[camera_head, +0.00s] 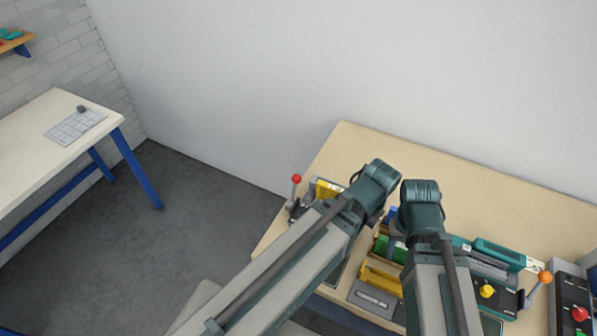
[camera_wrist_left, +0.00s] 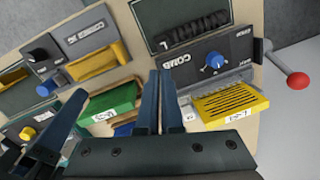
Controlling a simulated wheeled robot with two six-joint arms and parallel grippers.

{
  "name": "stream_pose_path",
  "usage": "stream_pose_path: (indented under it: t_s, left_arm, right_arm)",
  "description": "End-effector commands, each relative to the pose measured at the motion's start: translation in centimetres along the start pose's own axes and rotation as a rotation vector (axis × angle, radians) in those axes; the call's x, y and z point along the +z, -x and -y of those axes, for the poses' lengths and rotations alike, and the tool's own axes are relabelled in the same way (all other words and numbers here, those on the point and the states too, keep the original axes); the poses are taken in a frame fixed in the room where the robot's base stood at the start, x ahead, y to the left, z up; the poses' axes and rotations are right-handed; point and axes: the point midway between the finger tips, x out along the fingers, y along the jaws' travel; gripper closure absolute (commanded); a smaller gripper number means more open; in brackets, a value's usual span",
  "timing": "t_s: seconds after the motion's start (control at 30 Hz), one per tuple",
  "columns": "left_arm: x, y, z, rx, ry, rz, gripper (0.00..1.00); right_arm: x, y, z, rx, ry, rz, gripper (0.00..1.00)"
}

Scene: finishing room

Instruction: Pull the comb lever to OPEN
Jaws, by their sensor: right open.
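The comb machine (camera_wrist_left: 190,62), a grey panel marked COMB with a blue knob, shows in the left wrist view. Its lever (camera_wrist_left: 298,80), a grey rod with a red ball, sticks out at its right side. In the head view the red-ball lever (camera_head: 296,180) stands at the bench's left end, left of my left wrist. My left gripper (camera_wrist_left: 160,75) has its fingers together with nothing seen between them, in front of the comb machine and apart from the lever. My right gripper (camera_head: 393,216) is open, partly hidden behind its wrist; it also shows in the left wrist view (camera_wrist_left: 58,125).
A yellow slotted block (camera_wrist_left: 230,103) lies beside the comb machine, with a green block (camera_wrist_left: 110,103) further left. Another machine with an orange-ball lever (camera_head: 545,278) is at the bench's right. The bench (camera_head: 370,145) is bare along the wall. A second table (camera_head: 50,130) stands left.

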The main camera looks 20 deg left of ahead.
Motion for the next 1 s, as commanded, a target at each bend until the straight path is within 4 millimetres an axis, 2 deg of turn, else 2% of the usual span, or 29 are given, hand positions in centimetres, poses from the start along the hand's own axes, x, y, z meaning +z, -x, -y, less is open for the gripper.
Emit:
stream_pose_path:
  t_s: [0.17, 0.3, 0.5, 0.6, 0.7, 0.8, 1.0]
  left_arm:
    - [-4.3, 1.8, 5.6, 0.016, 0.114, -0.024, 1.0]
    - [-7.2, 3.0, 11.9, 0.027, 0.224, -0.052, 1.0]
    - [-9.4, 4.0, 20.6, 0.034, 0.356, -0.086, 1.0]
    - [-9.9, 4.3, 23.9, 0.035, 0.405, -0.1, 1.0]
    - [-10.0, 4.5, 26.2, 0.035, 0.438, -0.109, 1.0]
    - [-10.0, 4.6, 27.6, 0.035, 0.457, -0.115, 1.0]
    - [-9.9, 4.5, 28.1, 0.034, 0.465, -0.118, 1.0]
  right_arm:
    - [0.1, 2.1, -0.2, 0.0, -0.001, 0.0, 0.5]
    - [0.2, 3.7, -0.3, -0.001, -0.003, 0.0, 0.5]
    - [0.3, 5.4, -0.5, -0.001, -0.004, 0.0, 0.5]
    - [0.3, 6.0, -0.6, -0.001, -0.005, 0.0, 0.5]
    - [0.4, 6.3, -0.6, -0.001, -0.005, 0.0, 0.5]
    - [0.4, 6.5, -0.6, -0.001, -0.005, 0.0, 0.5]
    - [0.4, 6.5, -0.6, -0.001, -0.005, 0.0, 0.5]
